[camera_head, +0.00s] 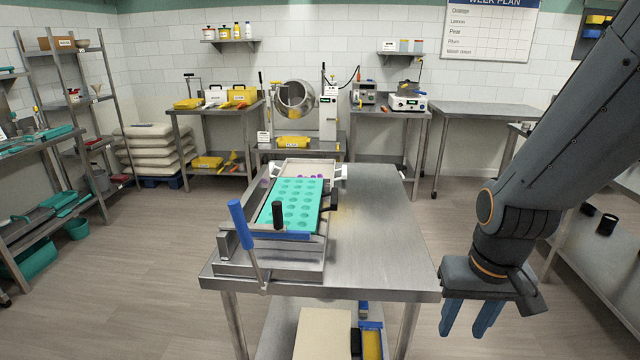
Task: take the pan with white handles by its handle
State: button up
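A shallow pale pan (292,168) sits at the far end of the steel table, with a white handle (339,170) at its right side and white at its left side too. Its near part is hidden behind the teal mould (292,190). Several small purple pieces lie in the pan. My gripper (468,320) hangs in the air at the right, beyond the table's right edge and well apart from the pan. Its two blue fingers point down, spread with a gap between them, and nothing shows between them.
The steel table (375,245) has bare room on its right half. A depositor frame with a blue-gripped lever (240,224) and a black knob (278,213) stands at its near left. A black handle (331,200) juts beside the mould. Side benches stand at the right.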

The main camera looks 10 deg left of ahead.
aim_at(325, 169)
jog(key=z, duration=0.3)
jog(key=k, duration=0.4)
jog(key=z, duration=1)
jog(key=k, duration=0.95)
jog(key=z, duration=0.45)
jog(key=i, duration=1.55)
jog(key=u, duration=0.55)
jog(key=i, duration=2.2)
jog(key=u, duration=1.05)
jog(key=i, duration=1.4)
jog(key=u, duration=1.9)
jog(key=i, duration=0.8)
jog(key=u, duration=0.65)
jog(key=i, duration=0.45)
jog(key=z, duration=0.05)
